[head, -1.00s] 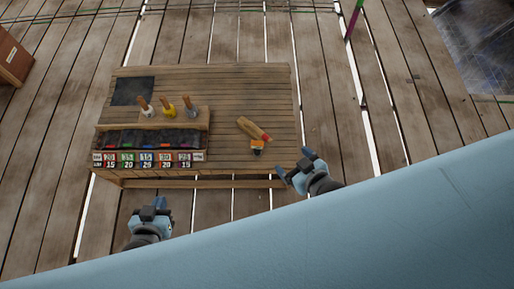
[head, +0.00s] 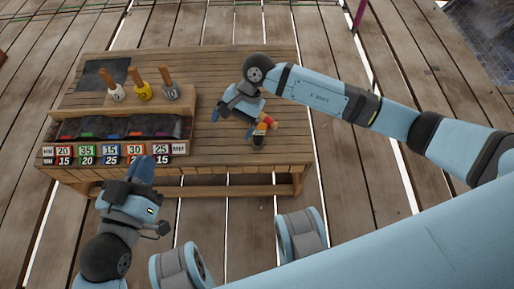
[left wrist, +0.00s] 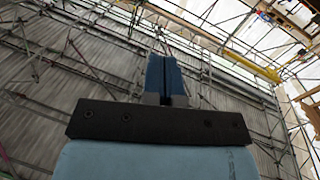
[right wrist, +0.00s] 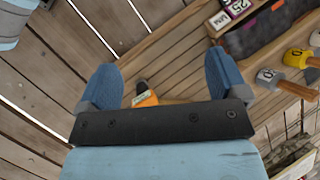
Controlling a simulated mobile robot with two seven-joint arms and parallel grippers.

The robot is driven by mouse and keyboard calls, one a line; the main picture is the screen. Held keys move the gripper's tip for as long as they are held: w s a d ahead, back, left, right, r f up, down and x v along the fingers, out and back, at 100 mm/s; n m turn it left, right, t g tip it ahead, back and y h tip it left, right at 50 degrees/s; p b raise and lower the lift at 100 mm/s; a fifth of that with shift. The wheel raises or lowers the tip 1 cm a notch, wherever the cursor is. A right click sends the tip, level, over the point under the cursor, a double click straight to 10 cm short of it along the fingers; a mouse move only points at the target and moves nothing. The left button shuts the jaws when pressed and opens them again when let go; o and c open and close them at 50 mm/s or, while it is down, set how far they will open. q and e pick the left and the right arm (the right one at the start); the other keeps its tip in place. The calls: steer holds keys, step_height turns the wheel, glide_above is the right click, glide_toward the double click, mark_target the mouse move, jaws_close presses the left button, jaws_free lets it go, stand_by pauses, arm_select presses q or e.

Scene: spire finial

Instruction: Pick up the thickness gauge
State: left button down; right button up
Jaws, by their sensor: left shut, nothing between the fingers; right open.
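The thickness gauge, which I take to be the small orange device with a black end (head: 258,142), lies near the bench's front right edge. In the right wrist view the orange gauge (right wrist: 146,98) shows between the fingers, partly hidden behind the gripper body. My right gripper (head: 236,108) is open above the bench, just left of and behind the gauge in the head view; no contact shows. My left gripper (head: 141,170) is shut and empty, in front of the bench at the left. Its closed fingers also show in the left wrist view (left wrist: 165,76).
A rack on the bench (head: 210,150) holds three wooden-handled tools (head: 141,90). A divided tray with number labels (head: 120,130) stands in front. A dark mat (head: 103,72) lies behind.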

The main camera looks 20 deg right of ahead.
mark_target(258, 127)
steer(key=w+d+f+n+t+h+b, duration=0.2)
steer(key=w+d+f+n+h+b, duration=0.15)
steer(key=w+d+h, duration=0.45)
steer(key=f, duration=0.2)
steer(key=s+f+y+b, duration=0.1)
steer(key=f, duration=0.2)
steer(key=d+f+y+b, duration=0.1)
steer(key=f, duration=0.1)
steer(key=shift+s+f+m, duration=0.15)
steer(key=shift+f+m, duration=0.1)
steer(key=shift+f, duration=0.15)
steer(key=shift+s+f, duration=0.1)
steer(key=shift+f, duration=0.35)
steer(key=f+b, duration=0.2)
steer(key=f, duration=0.1)
steer(key=f+b, duration=0.1)
steer(key=shift+s+a+f, duration=0.15)
steer(key=shift+s+f, duration=0.1)
steer(key=shift+s, duration=0.1)
steer(key=shift+f, duration=0.1)
arm_select(q)
step_height(258, 127, down, 7)
steer(key=m+g, duration=0.1)
steer(key=shift+w+d+r+m+h, duration=0.15)
steer(key=shift+w+d+m+h, duration=0.05)
steer(key=shift+m+h, duration=0.2)
arm_select(e)
steer(key=c, duration=1.1)
